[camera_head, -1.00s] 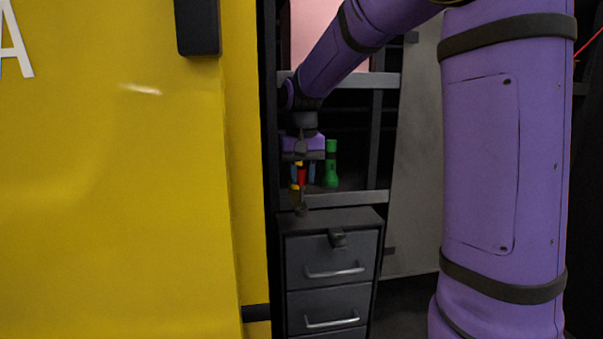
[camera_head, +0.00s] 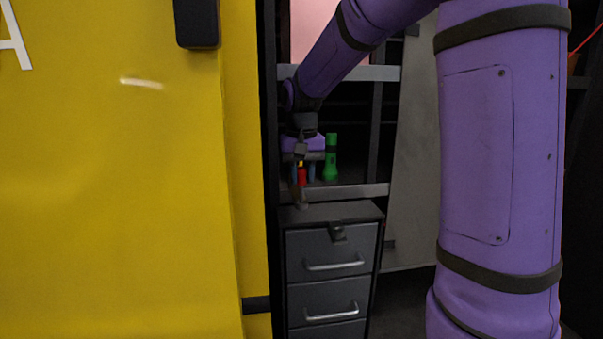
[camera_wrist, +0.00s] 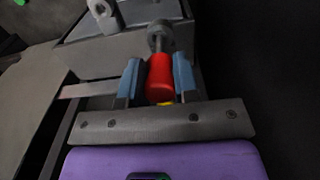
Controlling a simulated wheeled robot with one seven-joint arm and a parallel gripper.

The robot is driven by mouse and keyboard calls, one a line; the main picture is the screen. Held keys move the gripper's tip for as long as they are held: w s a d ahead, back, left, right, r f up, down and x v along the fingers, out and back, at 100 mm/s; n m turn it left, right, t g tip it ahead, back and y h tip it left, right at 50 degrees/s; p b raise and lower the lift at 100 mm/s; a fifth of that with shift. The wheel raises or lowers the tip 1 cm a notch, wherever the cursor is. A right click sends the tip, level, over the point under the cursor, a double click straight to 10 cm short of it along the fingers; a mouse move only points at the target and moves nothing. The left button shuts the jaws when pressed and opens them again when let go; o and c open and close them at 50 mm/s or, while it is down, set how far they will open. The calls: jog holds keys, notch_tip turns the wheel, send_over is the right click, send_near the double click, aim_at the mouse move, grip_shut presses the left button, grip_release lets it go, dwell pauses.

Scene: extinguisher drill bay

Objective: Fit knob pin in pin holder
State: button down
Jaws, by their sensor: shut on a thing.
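The red knob (camera_wrist: 159,78) of the knob pin is upright between the blue fingers of my gripper (camera_wrist: 157,84), which are shut on it. In the head view the red knob (camera_head: 301,176) shows small below my purple gripper body (camera_head: 303,144). A grey round metal piece (camera_wrist: 160,37) lies directly beyond the knob; I cannot tell whether it is all pin or partly a fitting. The pin's tip is not clear.
The grey drawer cabinet (camera_head: 325,285) stands below my gripper. A green flashlight (camera_head: 331,160) stands on the shelf just right of my gripper. A large yellow panel (camera_head: 120,180) fills the left. A grey panel (camera_head: 412,180) is at the right.

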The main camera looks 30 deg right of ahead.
jog(key=shift+f, duration=2.2)
dwell(0.4)
jog(key=c, duration=0.8)
grip_release()
